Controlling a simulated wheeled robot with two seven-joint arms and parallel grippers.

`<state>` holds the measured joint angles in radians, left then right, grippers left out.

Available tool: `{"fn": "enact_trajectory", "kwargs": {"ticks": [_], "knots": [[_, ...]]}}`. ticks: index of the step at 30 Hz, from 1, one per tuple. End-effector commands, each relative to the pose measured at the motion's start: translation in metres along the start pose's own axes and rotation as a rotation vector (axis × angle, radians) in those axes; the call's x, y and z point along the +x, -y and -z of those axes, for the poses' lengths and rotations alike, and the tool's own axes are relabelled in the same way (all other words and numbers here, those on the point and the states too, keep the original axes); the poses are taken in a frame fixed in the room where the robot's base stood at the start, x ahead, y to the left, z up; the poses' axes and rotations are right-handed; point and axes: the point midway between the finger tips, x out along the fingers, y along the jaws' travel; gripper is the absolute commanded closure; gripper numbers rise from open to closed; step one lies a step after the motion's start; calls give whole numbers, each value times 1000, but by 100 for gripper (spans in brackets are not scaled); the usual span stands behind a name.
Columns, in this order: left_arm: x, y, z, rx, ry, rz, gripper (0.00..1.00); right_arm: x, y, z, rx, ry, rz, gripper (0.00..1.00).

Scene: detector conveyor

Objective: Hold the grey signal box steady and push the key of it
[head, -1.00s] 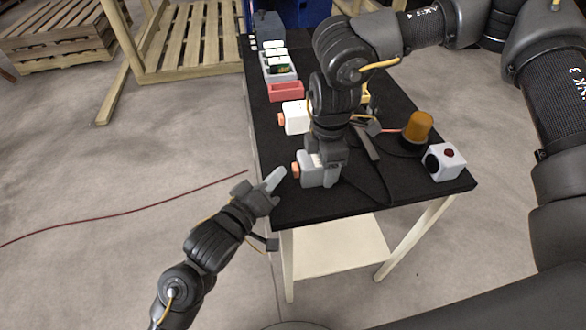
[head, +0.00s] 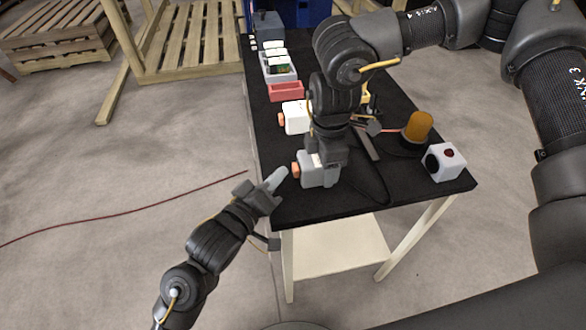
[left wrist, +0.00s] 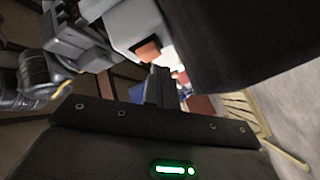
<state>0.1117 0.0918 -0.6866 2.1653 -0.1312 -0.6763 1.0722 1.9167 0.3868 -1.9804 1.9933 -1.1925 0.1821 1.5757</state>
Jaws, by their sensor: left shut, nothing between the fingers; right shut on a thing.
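The grey signal box (head: 316,173) stands near the front left of the black table. Its orange key (head: 296,171) faces left. My right gripper (head: 322,158) is shut on the box from above, hiding part of its top. My left gripper (head: 282,173) is shut and empty, with its pale fingertips just left of the key. A small gap seems to show there; contact is hard to judge. In the left wrist view the grey box (left wrist: 128,22) and orange key (left wrist: 148,50) lie beyond my left fingers (left wrist: 158,85).
A white box (head: 295,117) with an orange key stands behind the grey one. A red bin (head: 286,92) and a grey tray (head: 270,76) are further back. An amber beacon (head: 418,127) and a white cube (head: 446,163) stand to the right.

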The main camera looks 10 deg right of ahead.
Motion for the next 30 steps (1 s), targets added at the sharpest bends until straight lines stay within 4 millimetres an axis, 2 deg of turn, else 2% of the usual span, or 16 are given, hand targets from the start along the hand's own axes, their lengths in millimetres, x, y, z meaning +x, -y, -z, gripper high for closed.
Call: {"fn": "enact_trajectory", "kwargs": {"ticks": [30], "knots": [[7, -5, -5, -1, 0, 1, 100, 0, 0, 0, 0, 0, -1, 75]]}}
